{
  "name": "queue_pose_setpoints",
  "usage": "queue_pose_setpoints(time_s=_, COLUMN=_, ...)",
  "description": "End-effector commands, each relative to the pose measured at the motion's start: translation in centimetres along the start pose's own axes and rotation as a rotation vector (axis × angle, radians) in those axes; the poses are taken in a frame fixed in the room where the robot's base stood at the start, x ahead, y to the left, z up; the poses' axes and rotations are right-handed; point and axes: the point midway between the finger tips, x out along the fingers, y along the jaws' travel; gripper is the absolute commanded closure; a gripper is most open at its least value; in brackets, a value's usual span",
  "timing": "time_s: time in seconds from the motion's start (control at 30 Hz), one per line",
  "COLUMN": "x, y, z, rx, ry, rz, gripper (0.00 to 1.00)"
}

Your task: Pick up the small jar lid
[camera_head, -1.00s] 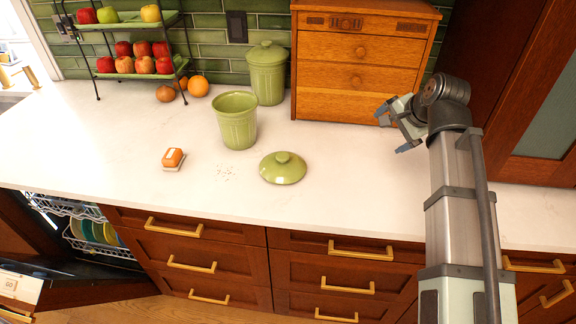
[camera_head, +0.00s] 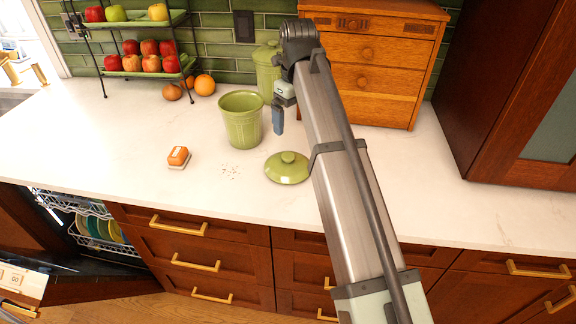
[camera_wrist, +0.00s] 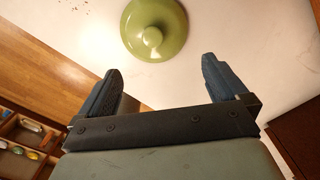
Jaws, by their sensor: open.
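The small jar lid (camera_head: 288,167) is round, green and glazed with a knob on top. It lies flat on the white counter, beside the open green jar (camera_head: 241,122). My arm hides a little of its right side in the head view. In the wrist view the lid (camera_wrist: 155,28) shows at the top, beyond the fingertips. My gripper (camera_wrist: 161,80) is open and empty, with its two blue fingers apart. In the head view my gripper (camera_head: 279,118) is above the counter to the right of the open jar, apart from the lid.
A lidded green jar (camera_head: 268,68) stands behind, next to a wooden drawer box (camera_head: 372,70). A fruit rack (camera_head: 140,72) stands back left. The counter's right side is clear.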

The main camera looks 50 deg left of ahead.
Motion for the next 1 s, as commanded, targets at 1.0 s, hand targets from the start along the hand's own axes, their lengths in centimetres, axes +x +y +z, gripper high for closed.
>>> queue_pose_setpoints(time_s=1.0, x=8.4, y=1.0, z=0.7, rx=0.112, ry=0.036, rz=-0.002, gripper=0.0)
